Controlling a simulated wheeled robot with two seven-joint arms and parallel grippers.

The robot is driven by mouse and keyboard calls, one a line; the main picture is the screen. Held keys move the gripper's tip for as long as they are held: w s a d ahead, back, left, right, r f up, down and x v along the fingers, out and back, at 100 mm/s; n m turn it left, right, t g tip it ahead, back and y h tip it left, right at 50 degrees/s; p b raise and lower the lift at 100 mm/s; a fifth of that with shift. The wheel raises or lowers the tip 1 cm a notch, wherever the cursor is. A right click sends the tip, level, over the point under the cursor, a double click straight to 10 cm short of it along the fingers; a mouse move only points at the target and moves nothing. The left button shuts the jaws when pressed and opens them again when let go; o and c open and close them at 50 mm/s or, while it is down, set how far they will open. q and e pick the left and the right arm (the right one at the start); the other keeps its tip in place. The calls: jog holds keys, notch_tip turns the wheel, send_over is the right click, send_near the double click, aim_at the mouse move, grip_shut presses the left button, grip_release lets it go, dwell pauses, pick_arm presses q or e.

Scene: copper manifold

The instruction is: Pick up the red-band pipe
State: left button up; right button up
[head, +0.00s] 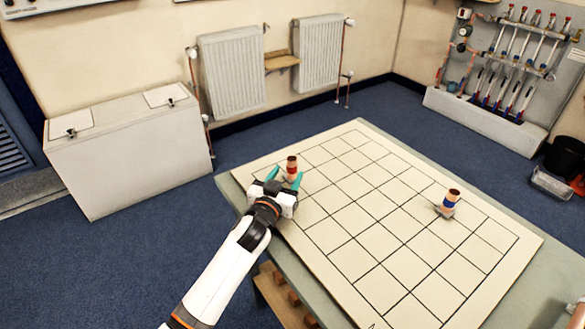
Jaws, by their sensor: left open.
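The red-band pipe (291,168) is a short copper piece with a red band. It stands upright near the left corner of the gridded board (372,262). My left gripper (285,181) is open, with its teal fingertips close to the pipe on the near side. The pipe shows between or just beyond the fingertips; I cannot tell whether they touch it. A second copper pipe with a blue band (450,199) stands on a small grey holder on the right side of the board. My right gripper is not in view.
The board lies on a greenish table (512,238). Most grid squares between the two pipes are clear. A light box (135,150) and radiators (232,72) stand by the wall. A manifold stand (500,75) and a black bucket (566,156) are at the right.

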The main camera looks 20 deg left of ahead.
aim_at(290, 168)
pick_arm(q)
jog(key=shift+w, duration=0.6)
jog(key=w, duration=0.5)
jog(key=shift+d+r, duration=0.1)
jog(key=shift+r, duration=0.1)
jog(key=shift+w, duration=0.35)
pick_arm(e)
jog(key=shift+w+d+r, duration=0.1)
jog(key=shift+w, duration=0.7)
pick_arm(q)
jog(key=shift+s, duration=0.1)
grip_shut()
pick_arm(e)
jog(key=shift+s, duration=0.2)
